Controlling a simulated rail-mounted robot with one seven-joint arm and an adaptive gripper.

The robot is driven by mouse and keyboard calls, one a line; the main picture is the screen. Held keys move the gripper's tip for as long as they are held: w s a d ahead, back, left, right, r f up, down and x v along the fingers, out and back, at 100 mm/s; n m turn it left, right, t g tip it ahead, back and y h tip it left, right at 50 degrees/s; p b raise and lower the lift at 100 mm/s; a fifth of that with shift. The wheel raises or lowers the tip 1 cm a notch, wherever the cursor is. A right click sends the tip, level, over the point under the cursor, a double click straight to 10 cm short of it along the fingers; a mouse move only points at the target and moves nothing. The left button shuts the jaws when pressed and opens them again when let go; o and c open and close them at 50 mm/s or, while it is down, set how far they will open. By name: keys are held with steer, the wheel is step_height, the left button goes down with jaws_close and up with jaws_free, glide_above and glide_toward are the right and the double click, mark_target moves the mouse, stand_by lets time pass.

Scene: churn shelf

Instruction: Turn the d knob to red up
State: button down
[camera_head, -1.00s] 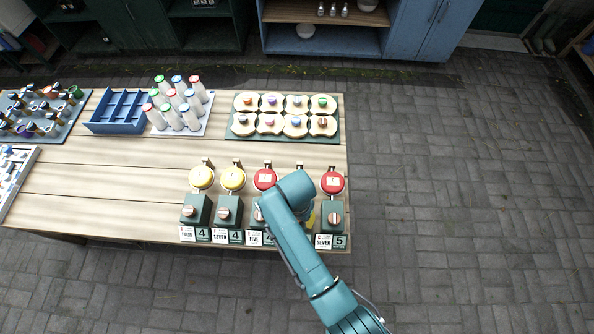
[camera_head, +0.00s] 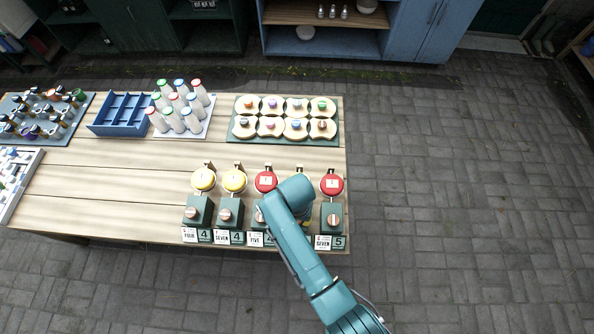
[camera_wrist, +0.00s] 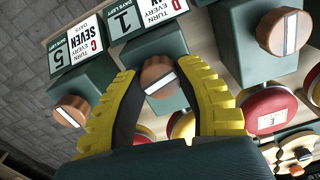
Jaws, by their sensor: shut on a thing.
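The d knob (camera_wrist: 160,77) is a copper-brown round knob with a pale bar across its face, on a dark green box with a D label (camera_wrist: 160,10) and the number 1. My gripper (camera_wrist: 160,72) has its yellow ridged fingers closed around this knob, one on each side.
The C unit's knob (camera_wrist: 70,110) and another knob (camera_wrist: 283,30) stand close on either side. Red discs (camera_head: 332,184) and yellow discs (camera_head: 234,180) top the neighbouring units. White bottles (camera_head: 180,105) and a blue tray (camera_head: 122,113) stand farther back. The middle planks are clear.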

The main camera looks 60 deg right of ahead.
steer(key=n+p, duration=0.2)
steer(key=n, duration=0.1)
steer(key=shift+r+n, duration=0.1)
steer(key=shift+n, duration=0.3)
steer(key=n+p, duration=0.1)
steer(key=n, duration=0.2)
steer(key=shift+s+n+p, duration=0.1)
steer(key=shift+n+p, duration=0.2)
steer(key=n+p, duration=0.1)
steer(key=n, duration=0.3)
steer(key=shift+f+n+p, duration=0.2)
steer(key=shift+n+p, duration=0.3)
steer(key=shift+n, duration=1.5)
steer(key=c, duration=0.6)
jaws_free()
steer(key=shift+r, duration=0.2)
